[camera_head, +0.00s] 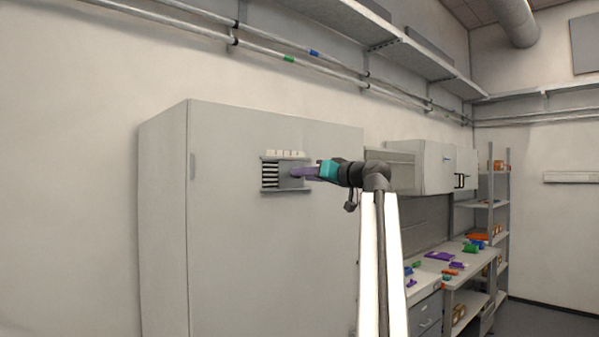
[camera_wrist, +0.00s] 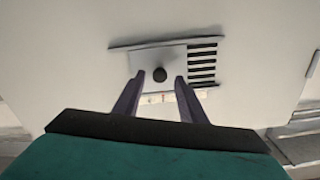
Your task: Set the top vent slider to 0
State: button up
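The top vent (camera_head: 270,174) is a small framed opening on the front of a large grey cabinet. Its dark slats show at the left in the head view, and the grey slider plate (camera_head: 287,184) covers the right part. In the wrist view the picture is turned over: the slider plate (camera_wrist: 130,60) is at the left and the slats (camera_wrist: 203,64) are at the right. A round dark knob (camera_wrist: 159,74) stands on the plate. My gripper (camera_head: 297,172) has purple fingers on a teal body. In the wrist view its fingers (camera_wrist: 159,79) are apart, on either side of the knob, with gaps visible.
A row of small pale label tiles (camera_head: 285,153) runs above the vent, too small to read. The cabinet (camera_head: 250,260) face around it is flat and clear. A wall cabinet (camera_head: 425,168) and a cluttered bench (camera_head: 450,262) stand to the right.

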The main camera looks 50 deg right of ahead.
jog(key=shift+w+d+p, duration=0.1)
jog(key=shift+w+p, duration=0.2)
jog(key=shift+w, duration=1)
grip_shut()
